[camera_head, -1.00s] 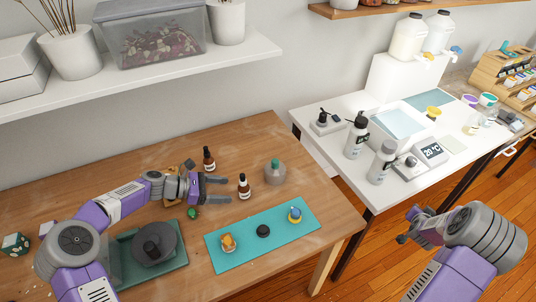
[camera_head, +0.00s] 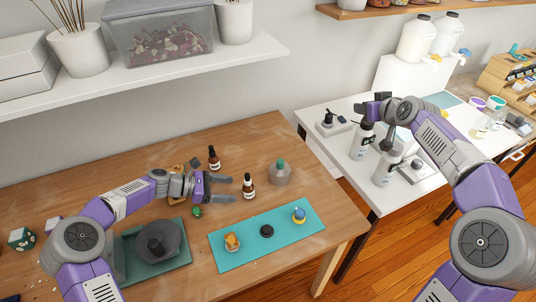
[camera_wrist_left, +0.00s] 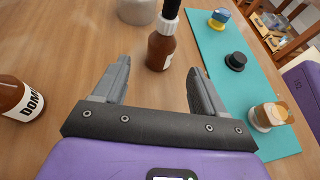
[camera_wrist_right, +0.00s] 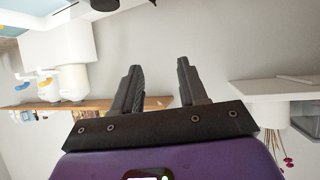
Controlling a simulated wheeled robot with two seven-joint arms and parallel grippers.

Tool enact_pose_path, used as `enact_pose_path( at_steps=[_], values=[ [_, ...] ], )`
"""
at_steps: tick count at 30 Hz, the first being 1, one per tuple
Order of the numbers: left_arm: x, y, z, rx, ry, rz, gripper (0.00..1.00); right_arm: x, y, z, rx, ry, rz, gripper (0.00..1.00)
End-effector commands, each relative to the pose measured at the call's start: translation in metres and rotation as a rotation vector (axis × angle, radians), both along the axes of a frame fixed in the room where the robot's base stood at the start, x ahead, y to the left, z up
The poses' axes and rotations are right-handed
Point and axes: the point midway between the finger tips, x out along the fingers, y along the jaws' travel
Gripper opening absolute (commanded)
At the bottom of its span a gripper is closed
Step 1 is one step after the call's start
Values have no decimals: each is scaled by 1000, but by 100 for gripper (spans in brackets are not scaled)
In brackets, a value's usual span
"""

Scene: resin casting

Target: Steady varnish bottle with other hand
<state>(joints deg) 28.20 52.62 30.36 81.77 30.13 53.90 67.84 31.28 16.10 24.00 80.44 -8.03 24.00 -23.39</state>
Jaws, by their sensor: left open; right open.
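Two brown dropper bottles stand upright on the wooden table; I cannot tell which holds varnish. The nearer bottle (camera_head: 249,188) stands just beyond the open, empty fingers of my left gripper (camera_head: 229,188). In the left wrist view, this bottle (camera_wrist_left: 161,50) shows ahead between the fingertips (camera_wrist_left: 158,66), apart from them. The farther bottle (camera_head: 214,158) stands behind the left gripper; in the left wrist view it is at the left edge (camera_wrist_left: 20,100), its label partly readable as "DOM". My right gripper (camera_head: 370,105) is raised by the white table, open and empty (camera_wrist_right: 158,65).
A teal mat (camera_head: 228,259) with small castings lies in front of the bottle. A grey round container (camera_head: 280,174) stands to its right. A small green item (camera_head: 197,211) lies by the left gripper. The white table (camera_head: 345,160) holds pump bottles (camera_head: 386,168).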

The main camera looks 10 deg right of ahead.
Motion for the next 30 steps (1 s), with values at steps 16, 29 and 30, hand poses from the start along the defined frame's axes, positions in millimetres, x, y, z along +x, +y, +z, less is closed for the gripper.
enact_pose_path(
  at_steps=[16,29,30],
  values=[
    [0,0,0,0,0,0,72,-50,275,-79,-237,431,856,43],
    [2,-25,-10,-2,2,-5,72,-72,306,-88,-291,493,993,43],
    [3,-31,-13,-1,1,-4,72,-72,306,-88,-291,492,992,43]
  ],
)
